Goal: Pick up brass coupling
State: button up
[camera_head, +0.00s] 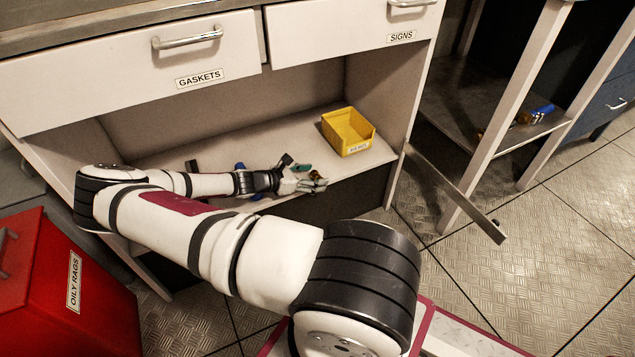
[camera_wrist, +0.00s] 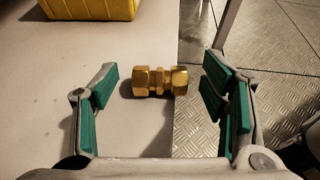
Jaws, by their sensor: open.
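The brass coupling (camera_wrist: 160,81) lies on the pale shelf, with its hex nuts at the left and right ends in the wrist view. Its right end overlaps the shelf's edge line. My gripper (camera_wrist: 163,98) is open, with one green-padded finger on each side of the coupling and a visible gap at both sides. The fingers appear apart from it; the exact height above the shelf is hard to judge. In the head view my gripper (camera_head: 306,184) is low over the shelf's front edge, and the coupling is mostly hidden there.
A yellow bin (camera_head: 348,132) stands on the shelf (camera_head: 215,142) to the right of my gripper; its edge also shows in the wrist view (camera_wrist: 90,9). Drawers overhang the shelf. Several blue and dark items lie behind my forearm. A red bin (camera_head: 65,285) stands at left.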

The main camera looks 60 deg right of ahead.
jog(key=shift+b+x, duration=0.3)
jog(key=shift+x, duration=0.65)
jog(key=c, duration=1.3)
